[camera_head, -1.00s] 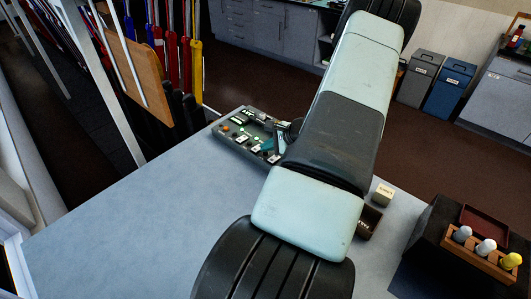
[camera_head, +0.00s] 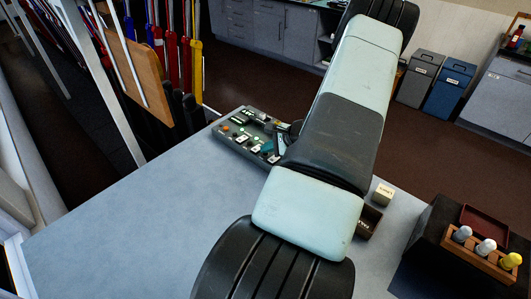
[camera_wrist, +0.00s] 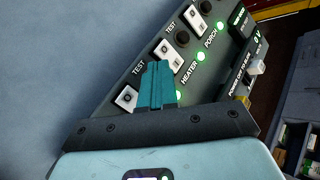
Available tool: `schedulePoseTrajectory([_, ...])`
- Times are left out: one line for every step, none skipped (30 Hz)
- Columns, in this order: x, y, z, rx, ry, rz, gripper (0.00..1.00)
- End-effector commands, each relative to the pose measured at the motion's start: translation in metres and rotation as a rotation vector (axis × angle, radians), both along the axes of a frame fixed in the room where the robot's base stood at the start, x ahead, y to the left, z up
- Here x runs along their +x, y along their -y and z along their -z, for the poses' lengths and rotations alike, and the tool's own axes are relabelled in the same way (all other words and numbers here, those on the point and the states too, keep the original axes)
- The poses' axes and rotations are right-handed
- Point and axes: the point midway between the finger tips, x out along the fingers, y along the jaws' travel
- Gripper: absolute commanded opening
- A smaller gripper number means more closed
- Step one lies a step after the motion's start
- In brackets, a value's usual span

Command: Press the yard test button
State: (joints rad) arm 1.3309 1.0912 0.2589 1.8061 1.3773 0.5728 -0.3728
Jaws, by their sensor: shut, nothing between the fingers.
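A dark control panel (camera_head: 232,138) lies at the far edge of the grey-blue table. In the wrist view the panel (camera_wrist: 222,72) shows rows with white switches, round black buttons, TEST labels and lit green lamps. Two rows read HEATER and PORCH. The nearest row has a white switch (camera_wrist: 127,97) and a lit green lamp (camera_wrist: 178,95), but its name is covered. No YARD label is readable, and I cannot see a yard test button. My gripper (camera_wrist: 156,70) is shut and empty, its teal fingertips over the nearest row. Contact with a button cannot be told.
On the panel, a slider (camera_wrist: 256,67) stands to the right of the rows. A small cream block (camera_head: 383,194) and a dark brown tray (camera_head: 368,221) sit right of my arm. The table's left part (camera_head: 130,225) is clear.

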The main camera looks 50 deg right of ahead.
Motion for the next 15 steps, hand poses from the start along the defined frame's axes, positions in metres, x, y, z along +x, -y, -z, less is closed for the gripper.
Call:
schedulePoseTrajectory([0.000,0.000,0.000,0.000,-0.001,0.000,0.00])
schedulePoseTrajectory([0.000,0.000,-0.001,0.000,-0.001,0.000,0.00])
schedulePoseTrajectory([0.000,0.000,-0.002,0.000,-0.001,0.000,0.00])
schedulePoseTrajectory([0.000,0.000,-0.003,0.000,-0.001,0.000,0.00])
schedulePoseTrajectory([0.000,0.000,-0.004,-0.001,0.000,0.000,0.00])
schedulePoseTrajectory([0.000,0.000,-0.006,-0.001,0.000,0.000,0.00])
schedulePoseTrajectory([0.000,0.000,-0.007,-0.001,0.000,0.000,0.00])
schedulePoseTrajectory([0.000,0.000,-0.009,-0.001,0.000,0.000,0.00])
schedulePoseTrajectory([0.000,0.000,-0.011,-0.001,0.000,0.000,0.00])
schedulePoseTrajectory([0.000,0.000,-0.013,-0.001,0.000,0.000,0.00])
schedulePoseTrajectory([0.000,0.000,-0.014,-0.001,0.000,0.000,0.00])
schedulePoseTrajectory([0.000,0.000,-0.015,-0.001,-0.001,0.001,0.00])
schedulePoseTrajectory([0.000,0.000,-0.016,-0.001,-0.001,0.001,0.00])
schedulePoseTrajectory([0.000,0.000,-0.016,-0.001,-0.001,0.001,0.00])
schedulePoseTrajectory([0.000,0.000,-0.016,-0.001,-0.001,0.001,0.00])
